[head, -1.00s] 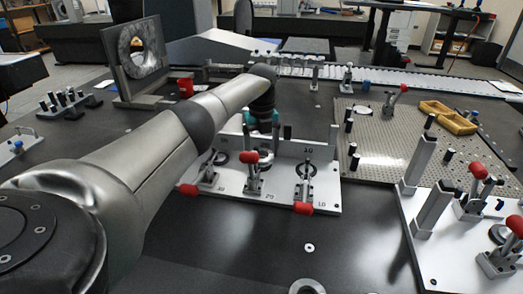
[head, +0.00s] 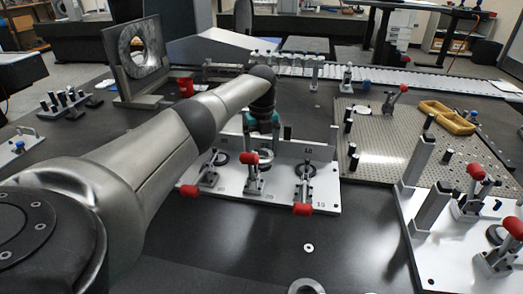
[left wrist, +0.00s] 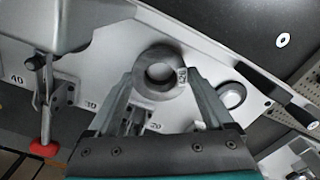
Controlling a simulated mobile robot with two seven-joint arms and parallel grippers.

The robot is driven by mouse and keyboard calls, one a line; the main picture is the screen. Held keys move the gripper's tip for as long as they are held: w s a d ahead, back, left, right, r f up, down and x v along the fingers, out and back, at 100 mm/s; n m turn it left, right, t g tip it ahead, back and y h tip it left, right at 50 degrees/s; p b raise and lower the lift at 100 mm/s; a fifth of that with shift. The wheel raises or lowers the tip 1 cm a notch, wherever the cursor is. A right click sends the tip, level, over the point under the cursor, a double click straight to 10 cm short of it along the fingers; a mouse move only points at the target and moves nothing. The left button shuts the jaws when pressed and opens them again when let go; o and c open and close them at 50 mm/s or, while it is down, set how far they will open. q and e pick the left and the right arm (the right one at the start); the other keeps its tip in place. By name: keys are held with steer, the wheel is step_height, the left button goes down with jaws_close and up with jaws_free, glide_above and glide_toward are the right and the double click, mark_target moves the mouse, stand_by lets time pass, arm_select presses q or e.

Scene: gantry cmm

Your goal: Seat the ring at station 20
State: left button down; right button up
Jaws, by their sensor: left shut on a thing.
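The grey ring (left wrist: 158,91) is between the fingers of my left gripper (left wrist: 163,98) in the left wrist view. The gripper is shut on it, and a small printed tag shows on its right side. The label 20 shows on the white fixture plate (left wrist: 185,112) just below the ring. In the head view my left gripper (head: 263,142) points down over the middle station of the white fixture (head: 232,198). I cannot tell whether the ring touches its seat. The middle clamp's red handle (head: 249,158) stands upright. My right gripper is not in view.
Clamps with red handles lowered toward the front stand at the left (head: 190,190) and right (head: 302,208) stations. A white fixture with posts (head: 420,245) stands at the right. A perforated plate (head: 385,150) lies behind it. The dark table in front is mostly clear.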

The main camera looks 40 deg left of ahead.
arm_select(q)
steer(key=shift+f+b, duration=0.35)
steer(key=shift+f, duration=0.25)
stand_by(0.5)
jaws_free()
